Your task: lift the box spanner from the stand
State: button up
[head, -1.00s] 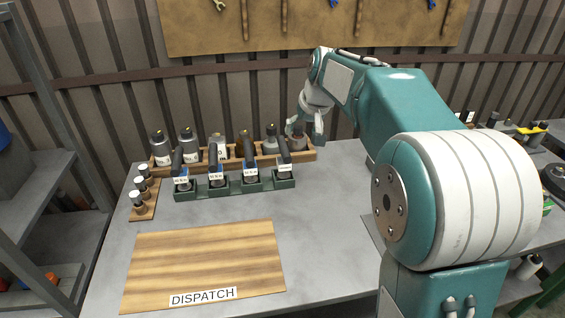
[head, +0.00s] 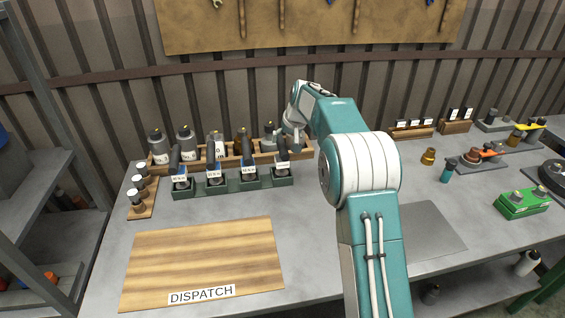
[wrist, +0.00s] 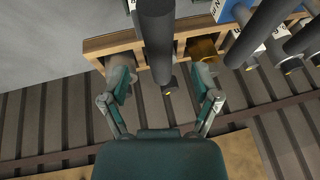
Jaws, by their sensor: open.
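Several dark upright handles with labelled blocks stand in a green stand (head: 231,185); I cannot tell for sure which thing is the box spanner. The right-end dark handle (head: 281,153) is the nearest to my gripper (head: 295,138), which is just above and behind it. In the wrist view a thick dark grey handle (wrist: 155,35) runs down toward the space between the spread fingers of my gripper (wrist: 162,76). The fingers are open, with visible gaps on both sides of the handle. The handle's lower end is out of clear sight.
A wooden rack (head: 265,158) of bottles stands close behind the green stand. A small wooden block with vials (head: 141,212) is at left, and the dispatch board (head: 205,260) lies in front. On the right are a green box (head: 522,203) and an orange-handled tool (head: 490,151).

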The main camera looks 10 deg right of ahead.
aim_at(282, 143)
jog(key=x, duration=0.4)
jog(key=shift+w+a+f, duration=0.1)
jog(key=shift+w+f, duration=0.2)
jog(key=shift+w, duration=0.1)
jog(key=shift+c, duration=0.3)
grip_shut()
jog(key=shift+r, duration=0.1)
